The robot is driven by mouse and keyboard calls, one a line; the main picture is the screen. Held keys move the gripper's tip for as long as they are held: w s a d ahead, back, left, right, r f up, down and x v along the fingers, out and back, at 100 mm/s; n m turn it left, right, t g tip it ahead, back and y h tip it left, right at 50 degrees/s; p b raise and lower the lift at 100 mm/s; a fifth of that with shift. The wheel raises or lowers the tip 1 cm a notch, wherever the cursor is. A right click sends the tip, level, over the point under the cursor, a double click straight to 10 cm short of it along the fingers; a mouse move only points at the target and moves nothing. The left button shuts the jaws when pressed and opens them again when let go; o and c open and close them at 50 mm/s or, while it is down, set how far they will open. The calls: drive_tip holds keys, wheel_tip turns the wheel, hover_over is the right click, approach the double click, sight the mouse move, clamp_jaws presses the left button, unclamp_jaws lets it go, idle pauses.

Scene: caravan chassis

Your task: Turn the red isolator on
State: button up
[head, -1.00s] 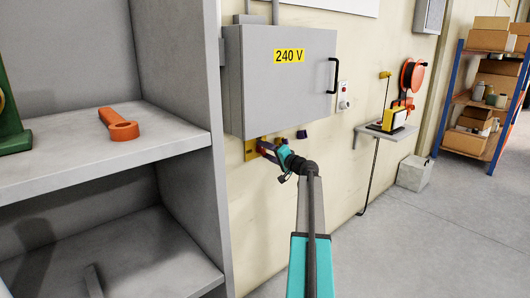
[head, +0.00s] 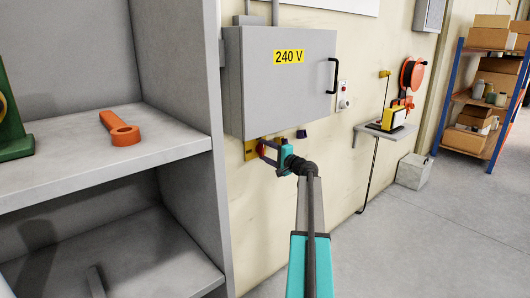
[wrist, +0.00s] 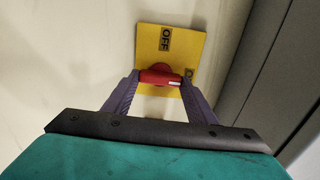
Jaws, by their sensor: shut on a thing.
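The red isolator handle (wrist: 160,77) sits on a yellow plate (wrist: 170,45) on the wall. In the wrist view the handle lies roughly level, with a white mark at its right end, on the side of a partly hidden label starting with "O". My gripper (wrist: 158,82) is shut on the handle, one purple finger at each end. In the head view the plate (head: 250,150) shows below the grey 240 V box (head: 285,85), and my gripper (head: 265,150) covers most of the handle.
A dark blue fitting (head: 302,133) is under the box, right of my gripper. A small wall shelf (head: 392,144) is further right. The floor (head: 410,240) at right is clear.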

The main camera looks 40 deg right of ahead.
drive_tip(key=o, duration=1.1)
drive_tip(key=shift+c, duration=0.2)
drive_tip(key=shift+s, duration=0.15)
drive_tip(key=s+a, duration=0.1)
drive_tip(key=s, duration=1.2)
drive_tip(key=shift+s, duration=0.25)
